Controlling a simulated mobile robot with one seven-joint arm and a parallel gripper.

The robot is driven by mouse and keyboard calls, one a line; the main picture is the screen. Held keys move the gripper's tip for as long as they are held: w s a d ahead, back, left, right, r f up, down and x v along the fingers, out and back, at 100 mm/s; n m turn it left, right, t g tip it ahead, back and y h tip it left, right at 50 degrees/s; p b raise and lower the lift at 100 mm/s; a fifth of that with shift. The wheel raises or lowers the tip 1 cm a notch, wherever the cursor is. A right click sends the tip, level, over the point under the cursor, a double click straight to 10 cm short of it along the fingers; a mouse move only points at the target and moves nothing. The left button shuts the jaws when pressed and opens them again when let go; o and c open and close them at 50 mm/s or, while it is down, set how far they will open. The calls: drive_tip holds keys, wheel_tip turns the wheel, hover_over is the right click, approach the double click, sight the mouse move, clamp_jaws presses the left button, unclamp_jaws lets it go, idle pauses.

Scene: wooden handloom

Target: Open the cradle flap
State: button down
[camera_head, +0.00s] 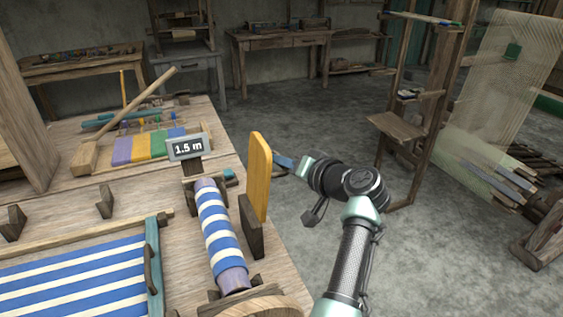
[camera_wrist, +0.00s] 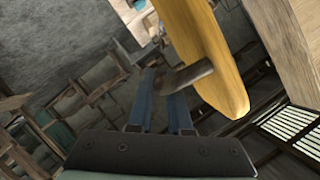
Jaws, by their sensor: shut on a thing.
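The cradle flap (camera_head: 259,172) is a yellow wooden board. It stands nearly upright along the right side of the cradle, at the table's right edge. It also shows in the wrist view (camera_wrist: 205,55), with a dark round peg (camera_wrist: 188,77) sticking out of its face. My gripper (camera_head: 284,162) is on the flap's outer right side. In the wrist view its blue fingers (camera_wrist: 160,80) are shut on the peg. A blue-and-white striped cloth roll (camera_head: 216,228) lies in the cradle, left of the flap.
Striped cloth (camera_head: 75,275) lies at the table's front left, and a mallet (camera_head: 125,120) rests farther back. A wooden frame (camera_head: 410,110) stands at right. The floor (camera_head: 310,110) beyond the table is clear.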

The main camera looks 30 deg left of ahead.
drive_tip(key=shift+f, duration=0.1)
drive_tip(key=c, duration=0.8)
unclamp_jaws()
drive_tip(key=shift+a, duration=0.1)
drive_tip(key=shift+c, duration=0.2)
drive_tip(key=v, duration=1.3)
